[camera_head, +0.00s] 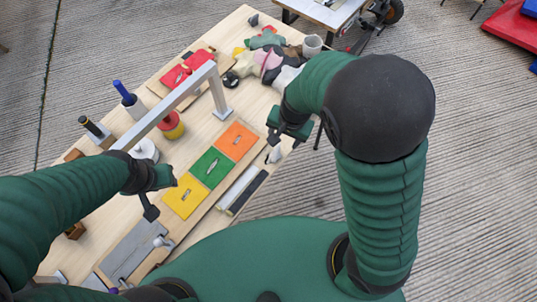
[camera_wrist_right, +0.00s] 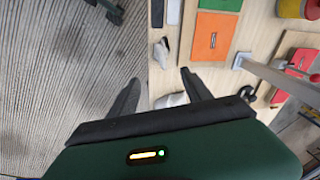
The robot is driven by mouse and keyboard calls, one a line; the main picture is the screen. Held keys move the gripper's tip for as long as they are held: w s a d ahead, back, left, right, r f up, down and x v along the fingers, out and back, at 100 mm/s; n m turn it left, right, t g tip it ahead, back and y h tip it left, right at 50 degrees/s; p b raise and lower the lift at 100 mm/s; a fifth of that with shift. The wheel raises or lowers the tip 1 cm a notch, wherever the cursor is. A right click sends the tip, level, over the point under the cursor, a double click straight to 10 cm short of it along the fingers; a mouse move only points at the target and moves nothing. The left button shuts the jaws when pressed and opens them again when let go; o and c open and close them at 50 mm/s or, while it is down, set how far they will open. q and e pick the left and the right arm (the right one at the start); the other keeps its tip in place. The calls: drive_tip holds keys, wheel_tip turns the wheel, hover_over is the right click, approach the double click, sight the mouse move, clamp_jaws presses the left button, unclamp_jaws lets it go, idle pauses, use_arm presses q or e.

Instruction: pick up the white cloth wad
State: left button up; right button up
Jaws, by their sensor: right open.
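The white cloth wad (camera_head: 287,76) lies at the far right of the workbench, at the edge of a pile of coloured cloths and partly hidden by my right arm. In the right wrist view a whitish wad (camera_wrist_right: 171,100) shows beyond and between the fingers, its lower part cut off by the gripper. My right gripper (camera_head: 288,128) is open and empty, above the bench's right edge, nearer to me than the wad. Its two fingers (camera_wrist_right: 160,88) are spread in the wrist view. My left gripper (camera_head: 155,194) hangs over the near left part of the bench; its jaw gap is unclear.
A metal bar frame (camera_head: 170,102) stands across the bench (camera_head: 112,208). Orange (camera_head: 238,140), green (camera_head: 211,167) and yellow (camera_head: 184,195) panels lie in a row. A grey cup (camera_head: 312,45) stands behind the cloths. Open paved floor is to the right.

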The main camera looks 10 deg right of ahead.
drive_tip(key=b, duration=0.3)
hover_over(276, 153)
drive_tip(key=f, duration=0.8)
drive_tip(key=shift+s+d+f, duration=0.3)
drive_tip(key=shift+d, duration=0.1)
drive_tip(key=shift+d+f, duration=0.1)
drive_tip(key=shift+f, duration=0.2)
drive_tip(key=f, duration=0.1)
drive_tip(key=f+b, duration=0.1)
drive_tip(key=f, duration=0.1)
drive_tip(key=a+f, duration=0.1)
drive_tip(key=f, duration=0.1)
drive_tip(key=shift+w, duration=0.2)
use_arm(q)
drive_tip(key=x, duration=0.5)
drive_tip(key=shift+s+a+f, duration=0.15)
drive_tip(key=shift+s+f, duration=0.05)
drive_tip(key=shift+s, duration=0.15)
use_arm(e)
drive_tip(key=shift+a, duration=0.1)
drive_tip(key=shift+c, duration=0.4)
drive_tip(key=shift+r, duration=0.1)
drive_tip(key=shift+c, duration=1.2)
use_arm(q)
drive_tip(key=shift+s, duration=0.1)
use_arm(e)
clamp_jaws()
